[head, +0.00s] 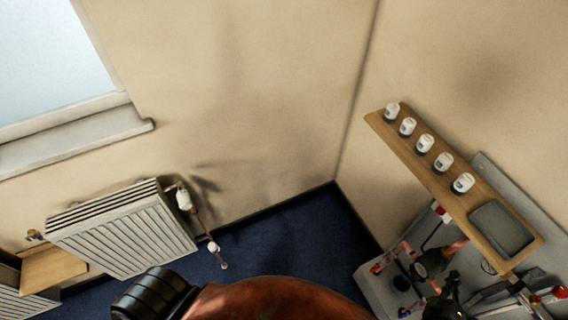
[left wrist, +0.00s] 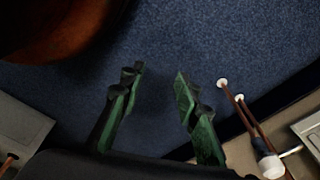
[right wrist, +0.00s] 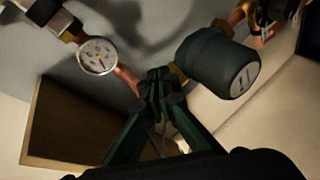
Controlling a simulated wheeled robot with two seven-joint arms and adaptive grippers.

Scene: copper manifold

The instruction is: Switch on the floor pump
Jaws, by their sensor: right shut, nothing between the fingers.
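The pump (right wrist: 218,62) is a dark grey-green cylinder with a pale label on its round face, set in copper and brass pipework in the right wrist view. In the head view a dark round body (head: 430,263) on the manifold panel appears to be this pump. My right gripper (right wrist: 160,82) is shut and empty, its fingertips just left of the pump by a brass fitting; whether they touch anything is unclear. In the head view it shows dark at the lower right (head: 443,298). My left gripper (left wrist: 158,84) is open and empty above the blue floor.
A round gauge (right wrist: 97,55) sits left of my right fingers. A wooden shelf (head: 420,172) with several white thermostat heads and a grey tray (head: 501,228) hangs above the panel. A radiator (head: 125,230) with a white valve (head: 184,199) stands left. Blue carpet (head: 290,238) between is clear.

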